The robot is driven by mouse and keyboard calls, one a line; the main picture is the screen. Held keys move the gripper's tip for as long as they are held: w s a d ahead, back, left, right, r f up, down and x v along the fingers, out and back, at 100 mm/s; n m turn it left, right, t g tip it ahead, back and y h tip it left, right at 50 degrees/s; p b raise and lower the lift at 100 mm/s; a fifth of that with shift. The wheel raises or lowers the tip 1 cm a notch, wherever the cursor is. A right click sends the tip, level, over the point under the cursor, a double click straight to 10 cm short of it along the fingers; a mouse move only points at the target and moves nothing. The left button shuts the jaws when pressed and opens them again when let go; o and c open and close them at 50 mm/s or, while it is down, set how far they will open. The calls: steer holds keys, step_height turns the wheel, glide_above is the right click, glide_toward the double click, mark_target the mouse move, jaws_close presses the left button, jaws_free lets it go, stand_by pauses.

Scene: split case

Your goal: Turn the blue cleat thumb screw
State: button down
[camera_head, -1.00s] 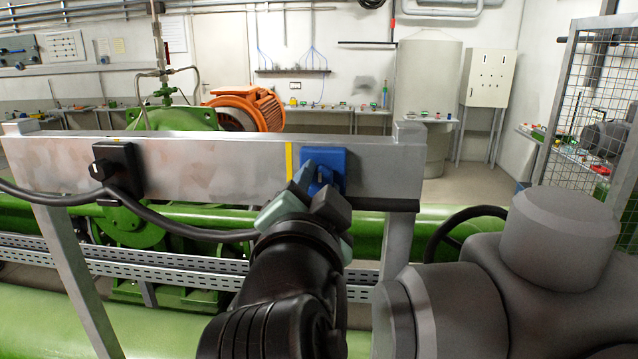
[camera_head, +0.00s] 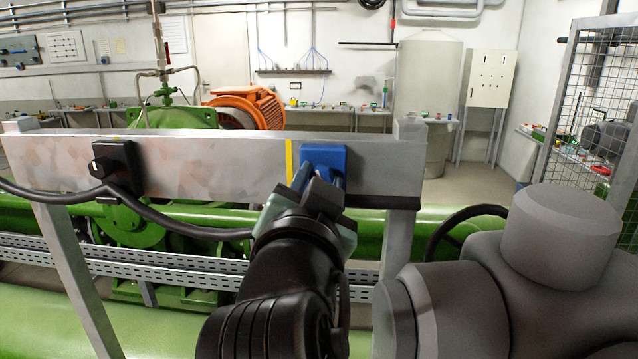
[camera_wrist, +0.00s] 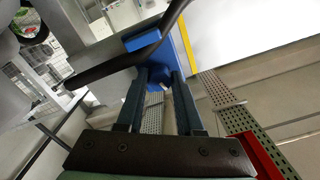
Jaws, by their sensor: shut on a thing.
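The blue cleat (camera_head: 326,154) is a square block on the front face of the metal rail, right of a yellow stripe. My gripper (camera_head: 318,178) reaches up to it from below and in front. The blue cleat also shows in the wrist view (camera_wrist: 148,40), with a dark cable crossing in front of it. My gripper's two blue-grey fingers (camera_wrist: 158,78) end at the cleat, with a gap between them further back. They are shut on the blue thumb screw, which is mostly hidden between the fingertips.
A black cleat (camera_head: 114,168) sits on the rail (camera_head: 215,165) further left, with a black cable (camera_head: 160,222) running from it toward my gripper. Green pipes and perforated trays lie behind and below the rail. A dark handwheel (camera_head: 455,230) stands to the right.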

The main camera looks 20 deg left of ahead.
steer(key=n+b, duration=0.3)
steer(key=n, duration=1.7)
steer(key=shift+r, duration=0.1)
steer(key=shift+n, duration=0.3)
steer(key=c, duration=0.5)
jaws_free()
steer(key=shift+w, duration=0.1)
steer(key=shift+c, duration=0.2)
